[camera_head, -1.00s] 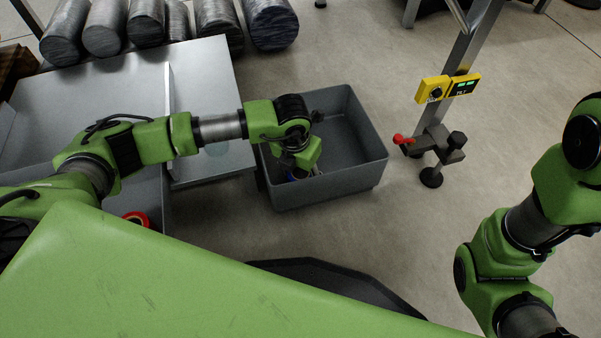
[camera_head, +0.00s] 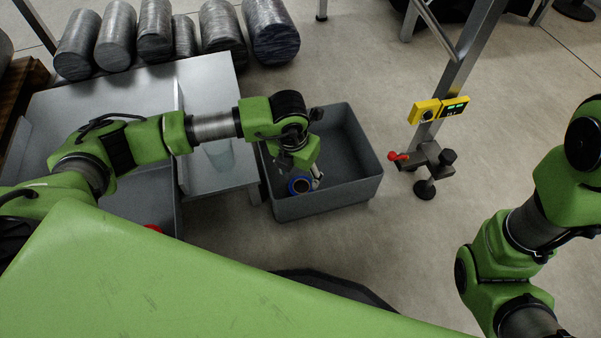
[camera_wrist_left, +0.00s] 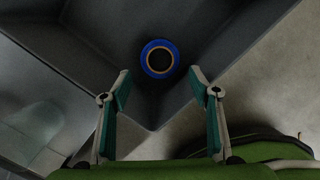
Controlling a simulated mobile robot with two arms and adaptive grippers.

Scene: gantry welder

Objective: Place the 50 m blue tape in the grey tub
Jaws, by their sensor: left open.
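The blue tape (camera_head: 300,185) is a roll with a blue outer ring, inside the grey tub (camera_head: 372,172) near its front left corner. In the left wrist view the tape (camera_wrist_left: 159,45) shows as a blue ring with a tan core, below and beyond the fingers. My left gripper (camera_head: 312,180) is over the tub, partly hidden by its own wrist. In the left wrist view the left gripper (camera_wrist_left: 158,84) has its two fingers wide apart with nothing between them, and the tape is apart from them. My right gripper is outside the view; only my right arm shows.
A grey metal table (camera_head: 205,90) stands left of the tub. Another grey bin (camera_head: 160,190) with a red thing (camera_head: 153,228) is partly hidden by my arm and body.

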